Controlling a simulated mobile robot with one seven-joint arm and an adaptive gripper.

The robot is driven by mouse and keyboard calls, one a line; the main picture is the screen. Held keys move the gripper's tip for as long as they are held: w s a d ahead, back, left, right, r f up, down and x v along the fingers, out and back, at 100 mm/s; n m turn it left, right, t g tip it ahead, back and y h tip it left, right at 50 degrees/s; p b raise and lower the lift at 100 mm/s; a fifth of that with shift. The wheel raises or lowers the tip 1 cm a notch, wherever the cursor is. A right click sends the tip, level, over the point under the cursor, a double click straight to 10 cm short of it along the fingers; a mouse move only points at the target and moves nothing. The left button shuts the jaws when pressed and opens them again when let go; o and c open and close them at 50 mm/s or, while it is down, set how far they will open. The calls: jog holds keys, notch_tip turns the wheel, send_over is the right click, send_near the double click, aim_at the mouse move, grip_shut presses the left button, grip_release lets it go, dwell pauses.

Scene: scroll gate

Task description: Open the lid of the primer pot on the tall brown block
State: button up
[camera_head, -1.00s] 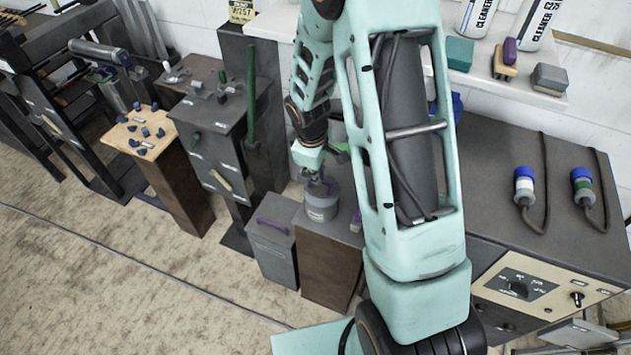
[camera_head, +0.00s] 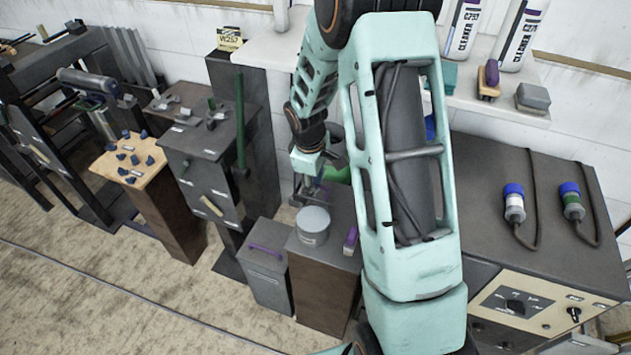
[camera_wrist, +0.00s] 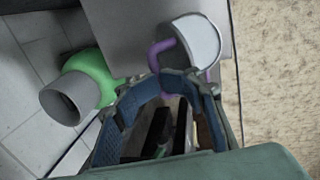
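The primer pot (camera_head: 313,232), a small grey cylinder, stands on top of the tall brown block (camera_head: 322,290). Its round top looks light grey in the head view; whether the lid is closed or raised is unclear. In the wrist view the pot (camera_wrist: 205,50) shows a pale half-disc face, with a purple curved handle (camera_wrist: 160,50) beside it. My gripper (camera_head: 309,190) is just behind and above the pot in the head view. In the wrist view my gripper's blue fingers (camera_wrist: 168,84) are close to the purple handle's lower end; contact and finger gap are unclear.
A dark grey bin (camera_head: 268,275) with a purple handle stands left of the block. A purple item (camera_head: 351,240) lies on the block's right side. A green rounded thing (camera_wrist: 95,75) is at the left in the wrist view. A dark cabinet (camera_head: 490,185) stands to the right.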

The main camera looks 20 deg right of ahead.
jog(key=shift+d, duration=0.1)
jog(key=w+d+r+p, duration=0.5)
jog(key=w+r, duration=0.2)
jog(key=r, duration=0.2)
dwell(1.2)
jog(key=shift+w, duration=0.15)
jog(key=shift+r, duration=0.1)
notch_tip(320, 180, up, 8)
jog(key=s+a, duration=0.1)
jog(key=shift+s+f, duration=0.2)
jog(key=shift+s, duration=0.05)
dwell(0.4)
dwell(0.3)
